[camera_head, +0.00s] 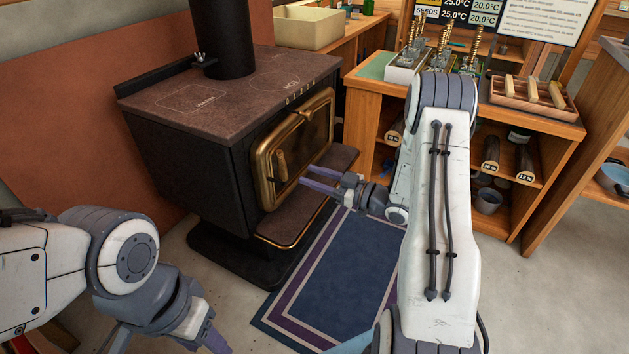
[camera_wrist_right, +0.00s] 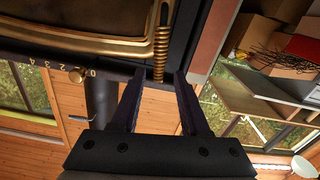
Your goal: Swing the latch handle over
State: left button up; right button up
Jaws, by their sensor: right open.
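The black stove (camera_head: 185,150) has a brass-framed glass door (camera_head: 300,140). The latch handle (camera_head: 282,165) is on the door's left side in the head view. In the right wrist view it is a brass coil handle (camera_wrist_right: 161,50), hanging near the door frame's right edge. My right gripper (camera_head: 306,178) is open in front of the door, close to the handle. In the wrist view its fingertips (camera_wrist_right: 158,75) sit to either side of the coil's lower end; contact cannot be told. My left gripper (camera_head: 205,335) is low at the left, partly cut off.
A stovepipe (camera_head: 222,35) rises from the stove top. A hearth ledge (camera_head: 300,215) juts out below the door. A blue rug (camera_head: 335,265) lies in front. A wooden shelf unit (camera_head: 455,140) with a tray of blocks (camera_head: 530,98) stands to the right.

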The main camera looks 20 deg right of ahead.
jog(key=x, duration=0.7)
jog(key=shift+w+a, duration=0.25)
grip_shut()
jog(key=s+a+f+n, duration=0.4)
jog(key=a+f+n, duration=0.1)
jog(key=n, duration=0.7)
jog(key=c, duration=0.7)
grip_release()
jog(key=f+n, duration=0.1)
jog(key=n, duration=0.1)
jog(key=f+n, duration=0.2)
jog(key=n, duration=0.1)
jog(key=shift+s+a+f, duration=0.2)
jog(key=o, duration=1.1)
jog(key=shift+c, duration=0.2)
